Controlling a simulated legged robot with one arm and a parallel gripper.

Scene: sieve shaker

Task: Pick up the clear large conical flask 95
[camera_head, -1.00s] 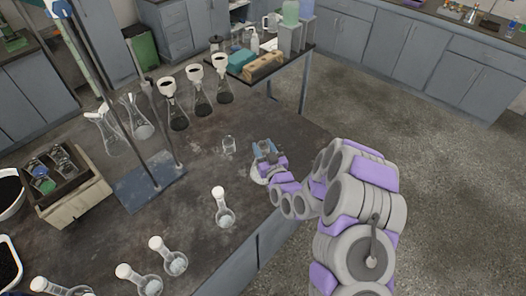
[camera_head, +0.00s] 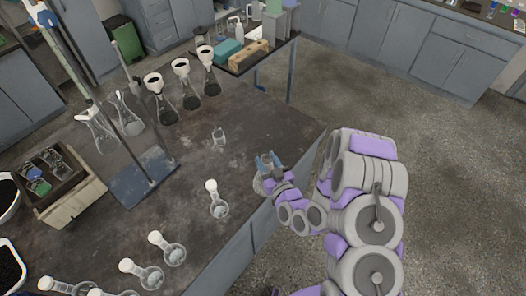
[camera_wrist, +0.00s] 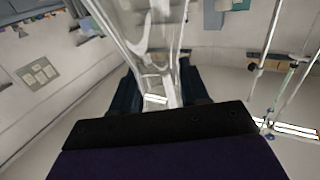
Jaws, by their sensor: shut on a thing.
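My gripper (camera_head: 267,162) is over the right edge of the dark table in the head view. It is shut on a clear glass conical flask. In the head view the pale glass body (camera_head: 258,186) shows just below the fingers, partly hidden by my gripper. In the wrist view the clear flask (camera_wrist: 152,42) runs up from between the dark fingers of my gripper (camera_wrist: 160,92), its narrow part between them. No label number is readable.
A small beaker (camera_head: 219,137) and a round flask (camera_head: 216,200) stand left of my gripper. Several conical flasks with funnels (camera_head: 187,90) stand behind. Open floor (camera_head: 400,120) lies right.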

